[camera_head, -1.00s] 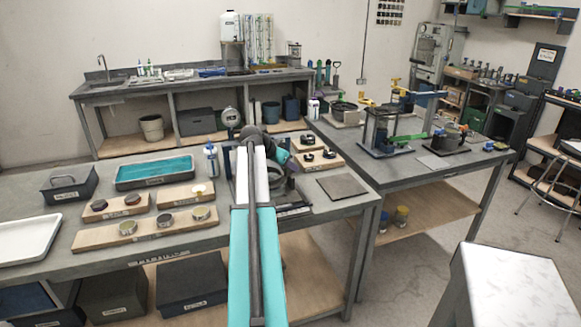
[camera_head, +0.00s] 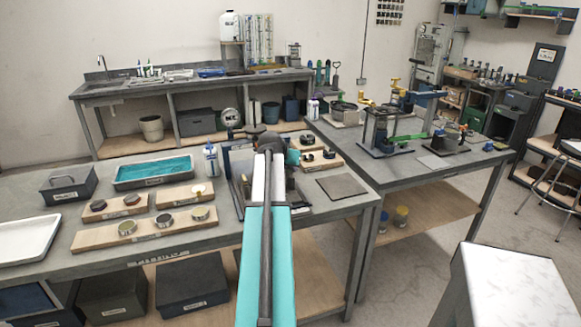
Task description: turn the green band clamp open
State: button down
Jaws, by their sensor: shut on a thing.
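My gripper (camera_head: 290,178) is low over a grey fixture (camera_head: 240,165) on the near bench, just past the end of my teal and white arm. It is shut on a part there, which I take to be the green band clamp. My own arm covers most of that spot, so the clamp's band, its colour and its angle cannot be made out. A separate green bar (camera_head: 408,137) lies by a black frame on the right bench, well apart from my gripper.
Wooden boards with round lids (camera_head: 128,203) and metal cups (camera_head: 163,220) lie left of the fixture. A white bottle (camera_head: 211,160) stands close at its left. A board with black knobs (camera_head: 328,155) and a flat grey plate (camera_head: 341,187) are at right.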

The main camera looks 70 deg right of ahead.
jog(key=n+t, duration=0.3)
jog(key=n, duration=0.1)
jog(key=shift+n+t+y, duration=0.3)
jog(key=shift+n+y, duration=0.1)
jog(key=shift+n+t+y+b, duration=0.35)
jog(key=shift+n+t+y, duration=0.25)
jog(key=shift+n+t, duration=0.6)
jog(key=shift+n, duration=0.4)
jog(key=c, duration=1.8)
grip_release()
jog(key=shift+o, duration=0.2)
jog(key=b+v, duration=0.1)
jog(key=v, duration=1.2)
jog(key=shift+r+b, duration=0.4)
